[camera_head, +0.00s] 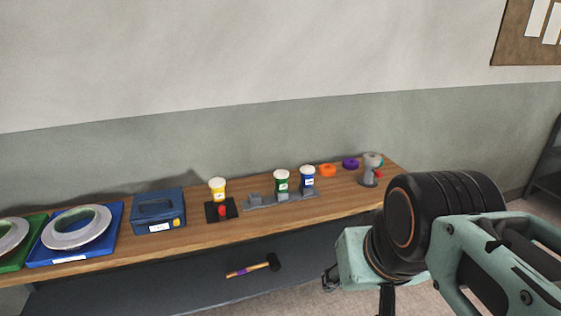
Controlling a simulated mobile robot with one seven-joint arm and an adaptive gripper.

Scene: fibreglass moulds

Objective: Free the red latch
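Two small red parts show in the head view, and I cannot tell which is the latch. One red part (222,210) is on a black base plate (211,217), in front of a yellow jar with a white lid (217,188). The other, a small red piece (379,174), is on the side of a grey stand-like device (369,171) at the bench's right end. My arm fills the lower right, in front of and right of the bench. Dark parts show at its lower end, but I cannot make out my gripper's fingertips. Nothing on the bench is visibly touched.
The wooden bench (110,265) also holds a blue box (158,228), a grey rack (262,205) with green (281,184) and blue (308,180) jars, orange (327,171) and purple (350,163) rings, and ring moulds at left. A mallet (253,268) lies below.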

